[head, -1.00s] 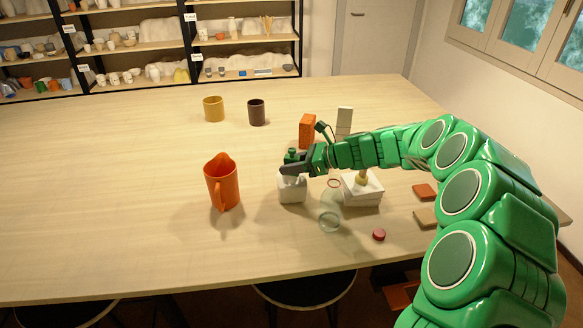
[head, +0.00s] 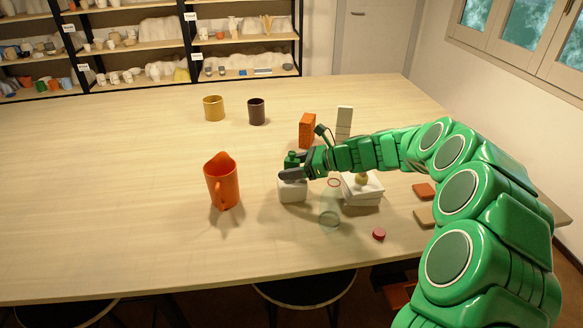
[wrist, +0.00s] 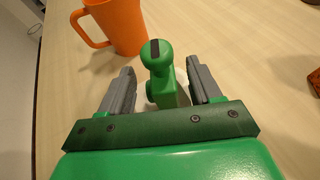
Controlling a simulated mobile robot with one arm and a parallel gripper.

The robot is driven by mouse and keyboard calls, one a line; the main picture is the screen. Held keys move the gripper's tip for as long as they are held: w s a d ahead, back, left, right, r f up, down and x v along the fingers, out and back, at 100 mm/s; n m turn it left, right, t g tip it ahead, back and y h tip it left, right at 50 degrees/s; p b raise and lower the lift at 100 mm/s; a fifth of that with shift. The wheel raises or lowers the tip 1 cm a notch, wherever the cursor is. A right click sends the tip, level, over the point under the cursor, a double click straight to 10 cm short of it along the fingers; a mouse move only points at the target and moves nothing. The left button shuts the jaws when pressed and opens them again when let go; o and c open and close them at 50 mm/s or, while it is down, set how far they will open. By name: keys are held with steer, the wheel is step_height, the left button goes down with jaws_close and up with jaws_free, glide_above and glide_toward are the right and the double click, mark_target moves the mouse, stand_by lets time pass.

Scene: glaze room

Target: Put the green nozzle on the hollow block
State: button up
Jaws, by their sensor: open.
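The green nozzle (head: 291,158) stands over a small white block (head: 292,190) in the middle of the table, which looks like the hollow block; its top opening is hidden. In the wrist view the nozzle (wrist: 160,68) is between the two grey fingers, with a gap on each side. My gripper (head: 291,174) is open around the nozzle, just above the white block. It also shows in the wrist view (wrist: 160,92). I cannot see exactly how the nozzle's base meets the block.
An orange jug (head: 222,182) stands left of the white block. An orange brick (head: 307,130) and a pale upright block (head: 344,122) stand behind. The table's left side is clear.

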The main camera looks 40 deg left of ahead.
steer(key=v, duration=1.2)
steer(key=shift+r, duration=0.15)
steer(key=s+d+r+n+h, duration=0.3)
steer(key=s+d+r+n, duration=0.3)
steer(key=s+d+r, duration=0.45)
steer(key=s+d+f+n+t+h, duration=0.1)
steer(key=s+d+f+n+h, duration=0.1)
steer(key=s+d, duration=0.6)
steer(key=s+d+f+n+t+h, duration=0.1)
steer(key=s+d+f+n+h, duration=0.2)
steer(key=s+d, duration=0.6)
steer(key=s+d+f+n+t+h, duration=0.1)
steer(key=s+d+h, duration=0.3)
steer(key=d, duration=1.5)
steer(key=s+f+n, duration=0.1)
steer(key=s, duration=0.3)
steer(key=shift+s+d+f+n+t, duration=0.2)
steer(key=shift+s+f+n+t, duration=0.1)
steer(key=shift+f, duration=0.05)
